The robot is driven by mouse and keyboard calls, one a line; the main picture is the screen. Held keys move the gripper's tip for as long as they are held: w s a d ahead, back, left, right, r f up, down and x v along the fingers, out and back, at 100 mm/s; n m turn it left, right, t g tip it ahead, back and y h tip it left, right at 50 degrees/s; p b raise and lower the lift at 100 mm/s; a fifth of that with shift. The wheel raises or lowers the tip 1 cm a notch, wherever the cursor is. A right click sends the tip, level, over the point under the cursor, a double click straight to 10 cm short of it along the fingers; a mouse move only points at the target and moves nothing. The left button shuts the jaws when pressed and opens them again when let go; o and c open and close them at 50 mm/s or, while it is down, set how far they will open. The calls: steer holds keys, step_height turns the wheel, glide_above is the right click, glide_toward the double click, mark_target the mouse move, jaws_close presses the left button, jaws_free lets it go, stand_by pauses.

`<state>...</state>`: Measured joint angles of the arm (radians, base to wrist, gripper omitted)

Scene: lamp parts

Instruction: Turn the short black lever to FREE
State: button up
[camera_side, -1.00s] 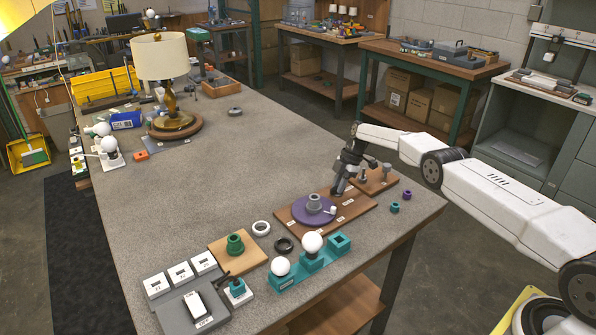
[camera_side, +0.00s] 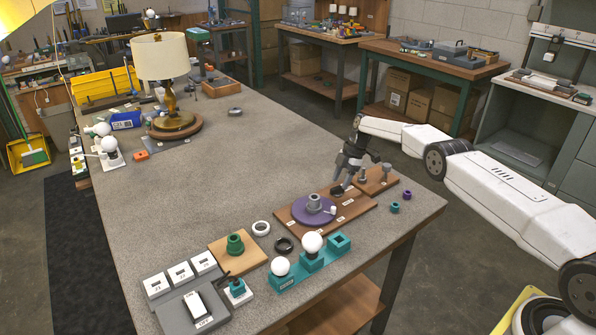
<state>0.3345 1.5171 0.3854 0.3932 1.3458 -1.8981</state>
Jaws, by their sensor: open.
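The brown board (camera_side: 365,204) with a purple disk (camera_side: 309,217) and small white labels lies near the right end of the bench. A grey cylindrical part stands upright on the disk. A small black piece (camera_side: 337,192), which looks like the short lever, sits on the board just right of the disk. My gripper (camera_side: 342,184) is open, pointing down close above this piece, and its fingers partly cover it. I cannot tell whether they touch it. The label words and the lever's exact setting are too small to read.
A smaller brown board (camera_side: 384,179) with upright pegs stands just right of my gripper. A teal holder (camera_side: 316,262) with white bulbs is in front. The bench middle is clear back to the lamp (camera_side: 160,60).

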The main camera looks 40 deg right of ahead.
steer(key=shift+v, duration=2.8)
steer(key=shift+r, duration=0.1)
steer(key=shift+a+r+m, duration=0.3)
steer(key=shift+a+m, duration=0.05)
steer(key=shift+m, duration=0.05)
steer(key=s+a+r+m+h, duration=0.3)
steer(key=s+a+r+m, duration=0.4)
steer(key=s+a+m, duration=0.25)
steer(key=s+a+m+t, duration=0.1)
steer(key=s+a+m, duration=0.2)
steer(key=s, duration=0.9)
steer(key=s+a+m+t+h, duration=0.1)
steer(key=s+a+m, duration=0.2)
steer(key=s, duration=0.9)
steer(key=shift+s+a+r, duration=0.15)
steer(key=shift+s+a, duration=0.1)
steer(key=shift+a, duration=0.05)
steer(key=shift+w, duration=0.15)
